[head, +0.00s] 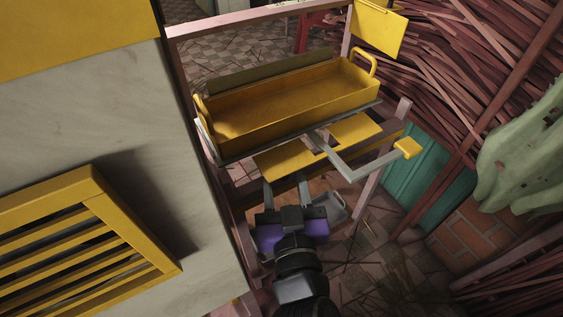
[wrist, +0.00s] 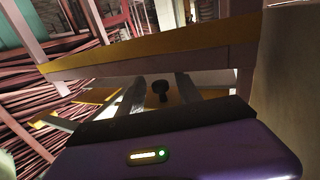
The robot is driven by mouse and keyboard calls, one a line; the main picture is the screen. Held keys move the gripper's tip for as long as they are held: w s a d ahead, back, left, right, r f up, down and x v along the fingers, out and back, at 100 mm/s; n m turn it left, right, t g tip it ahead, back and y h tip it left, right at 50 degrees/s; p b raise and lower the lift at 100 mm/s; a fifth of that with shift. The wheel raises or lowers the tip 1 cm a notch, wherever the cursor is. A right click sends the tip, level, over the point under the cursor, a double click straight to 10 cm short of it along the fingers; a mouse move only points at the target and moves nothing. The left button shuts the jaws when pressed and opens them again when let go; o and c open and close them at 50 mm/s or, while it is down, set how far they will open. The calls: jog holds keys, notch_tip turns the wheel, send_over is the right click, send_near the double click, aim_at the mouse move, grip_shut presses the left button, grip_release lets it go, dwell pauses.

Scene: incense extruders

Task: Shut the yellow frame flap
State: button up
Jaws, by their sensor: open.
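A flat yellow panel (head: 378,28) hangs tilted from the pink frame post at the upper right. Two more flat yellow panels, a left one (head: 285,158) and a right one (head: 355,130), lie below the tray's front edge. I cannot tell for sure which panel is the frame flap. My gripper (head: 286,182) is open, with its two grey fingers apart just below the left panel. Its fingers also show in the wrist view (wrist: 158,88), under a yellow-topped beam (wrist: 150,52).
A yellow tray (head: 290,100) with end handles sits across the pink frame (head: 250,22). A grey bent lever (head: 355,168) with a yellow grip (head: 407,148) sticks out to the right. A pale block with a yellow slatted grille (head: 85,250) fills the left. Reddish sticks (head: 460,60) stand at right.

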jog(key=shift+x, duration=1.75)
grip_shut()
